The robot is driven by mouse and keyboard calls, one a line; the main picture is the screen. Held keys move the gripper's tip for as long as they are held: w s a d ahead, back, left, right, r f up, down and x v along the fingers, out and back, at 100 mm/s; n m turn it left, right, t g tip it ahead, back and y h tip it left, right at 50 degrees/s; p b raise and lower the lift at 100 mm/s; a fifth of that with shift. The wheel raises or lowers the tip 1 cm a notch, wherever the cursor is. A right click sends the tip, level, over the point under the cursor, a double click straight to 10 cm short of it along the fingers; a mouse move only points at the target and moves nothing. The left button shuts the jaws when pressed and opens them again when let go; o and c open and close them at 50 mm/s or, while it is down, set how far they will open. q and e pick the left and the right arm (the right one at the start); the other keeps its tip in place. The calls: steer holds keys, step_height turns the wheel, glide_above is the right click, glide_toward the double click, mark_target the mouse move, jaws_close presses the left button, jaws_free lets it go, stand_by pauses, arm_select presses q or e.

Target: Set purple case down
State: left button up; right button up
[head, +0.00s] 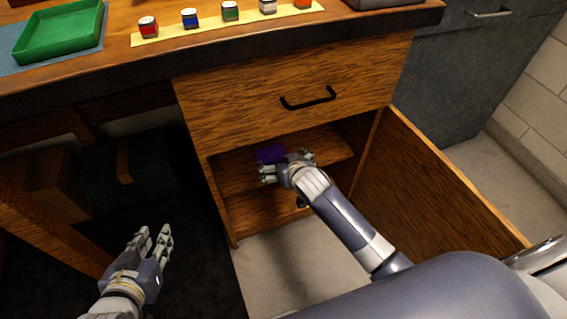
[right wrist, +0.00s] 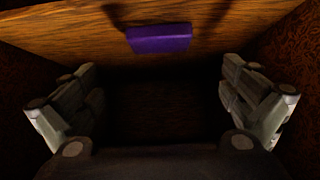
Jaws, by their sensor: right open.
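The purple case (head: 270,154) rests on the shelf (head: 335,146) inside the open wooden cabinet, seen in the head view just beyond my right gripper. In the right wrist view the case (right wrist: 160,39) lies on the wooden surface at the top middle, apart from the fingers. My right gripper (head: 287,168) reaches into the cabinet and is open; in the right wrist view its fingers (right wrist: 160,103) are spread wide with nothing between them. My left gripper (head: 154,240) hangs at the lower left, away from the cabinet, with its fingers apart and nothing seen between them.
The cabinet door (head: 445,185) stands open on the right. A closed drawer (head: 300,85) with a black handle is above the opening. The worktop holds a green tray (head: 58,32) and several small colored jars on a yellow strip (head: 180,30). A lower compartment lies beneath the shelf.

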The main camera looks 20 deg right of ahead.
steer(key=s+r, duration=0.3)
steer(key=s, duration=0.3)
steer(key=s+a+r+n+y, duration=0.1)
steer(key=s+r, duration=0.3)
steer(key=s, duration=0.3)
steer(key=s+r, duration=0.4)
steer(key=s, duration=0.3)
steer(key=shift+a+n, duration=0.3)
steer(key=shift+n, duration=0.1)
steer(key=shift+w, duration=0.1)
